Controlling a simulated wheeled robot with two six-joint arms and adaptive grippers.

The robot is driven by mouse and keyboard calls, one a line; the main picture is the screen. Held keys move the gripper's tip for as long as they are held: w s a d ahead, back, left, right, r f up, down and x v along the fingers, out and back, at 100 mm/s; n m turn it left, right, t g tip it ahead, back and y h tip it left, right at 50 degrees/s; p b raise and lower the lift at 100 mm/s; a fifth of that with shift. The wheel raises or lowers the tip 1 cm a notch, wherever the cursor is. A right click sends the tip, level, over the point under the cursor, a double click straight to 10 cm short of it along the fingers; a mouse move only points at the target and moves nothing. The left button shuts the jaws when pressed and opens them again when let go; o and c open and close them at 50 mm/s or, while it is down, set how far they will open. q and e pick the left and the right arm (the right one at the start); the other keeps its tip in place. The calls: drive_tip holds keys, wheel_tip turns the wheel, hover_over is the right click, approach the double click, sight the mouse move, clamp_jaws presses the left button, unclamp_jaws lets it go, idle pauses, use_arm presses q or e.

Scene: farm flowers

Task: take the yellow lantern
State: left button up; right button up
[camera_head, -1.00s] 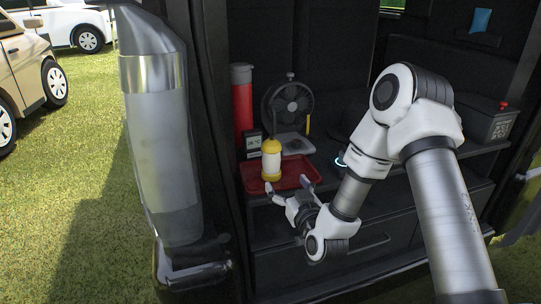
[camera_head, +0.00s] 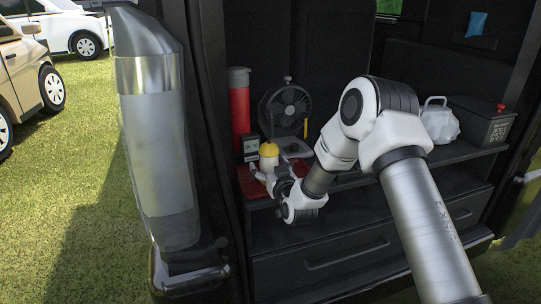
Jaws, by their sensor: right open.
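The yellow lantern (camera_head: 268,150) stands upright on the red tray (camera_head: 249,183) on the dark shelf. Its yellow cap shows, and its pale lower body is partly hidden by my gripper. My right gripper (camera_head: 265,172) is open, with its fingers at the lantern's body; whether they touch it I cannot tell. My right arm comes in from the lower right. My left gripper is not in view.
A red cylinder (camera_head: 239,103), a small display box (camera_head: 250,148) and a black fan (camera_head: 286,108) stand close behind the lantern. A white jug (camera_head: 439,121) and a dark box (camera_head: 484,122) are on the right of the shelf. Drawers (camera_head: 350,255) lie below.

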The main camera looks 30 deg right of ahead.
sight(272, 161)
drive_tip(key=c, duration=1.2)
drive_tip(key=shift+r+p, duration=1.3)
drive_tip(key=shift+r, duration=0.25)
